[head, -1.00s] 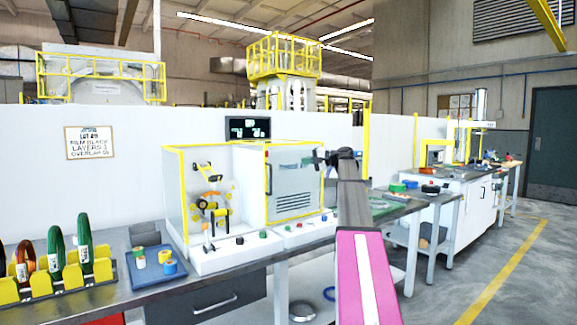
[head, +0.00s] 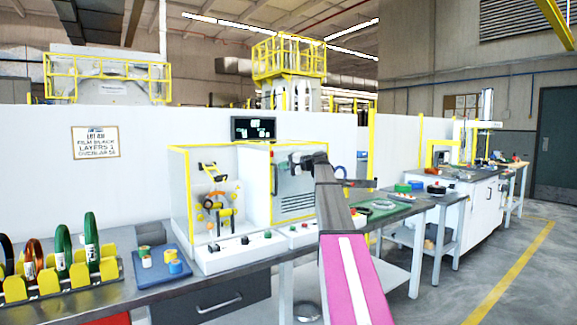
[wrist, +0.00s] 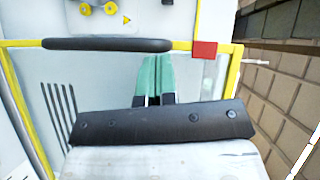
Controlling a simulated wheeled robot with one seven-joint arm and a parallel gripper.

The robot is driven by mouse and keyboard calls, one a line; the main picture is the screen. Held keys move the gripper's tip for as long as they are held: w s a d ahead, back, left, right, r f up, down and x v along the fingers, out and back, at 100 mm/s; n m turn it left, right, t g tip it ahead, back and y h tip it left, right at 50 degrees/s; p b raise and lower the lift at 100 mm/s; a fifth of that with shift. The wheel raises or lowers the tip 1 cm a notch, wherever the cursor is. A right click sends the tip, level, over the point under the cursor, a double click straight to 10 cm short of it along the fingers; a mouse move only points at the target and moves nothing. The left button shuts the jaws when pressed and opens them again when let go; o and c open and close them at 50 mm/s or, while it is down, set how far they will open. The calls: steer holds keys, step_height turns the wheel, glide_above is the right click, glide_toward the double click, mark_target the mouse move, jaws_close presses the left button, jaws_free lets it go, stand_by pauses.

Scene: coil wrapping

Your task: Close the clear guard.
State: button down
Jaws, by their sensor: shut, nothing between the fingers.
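The clear guard (head: 287,207) is a yellow-framed transparent panel on the right half of the wrapping machine (head: 215,259), over a vented grey face. The left bay with the yellow rollers (head: 222,212) is uncovered as far as I can tell. The guard's black handle (head: 275,179) is on its left edge. In the wrist view the handle (wrist: 105,45) lies along the yellow edge, beside a red block (wrist: 204,50). My gripper (head: 293,160) is shut and empty, just right of the handle. Its green fingers (wrist: 153,75) point at the handle; contact cannot be told.
Low control boxes with knobs (head: 244,240) run along the machine's front. A blue tray (head: 161,268) with small rolls and a yellow rack (head: 62,285) of coils stand left. A small screen (head: 253,129) is above. A bench with parts (head: 385,205) is right.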

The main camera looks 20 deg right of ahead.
steer(key=shift+a, duration=0.15)
steer(key=s+a, duration=0.4)
steer(key=a, duration=0.7)
steer(key=s+a, duration=0.4)
steer(key=a, duration=0.8)
steer(key=s+a, duration=0.4)
steer(key=a, duration=0.7)
steer(key=shift+s+a, duration=0.15)
steer(key=shift+s, duration=0.15)
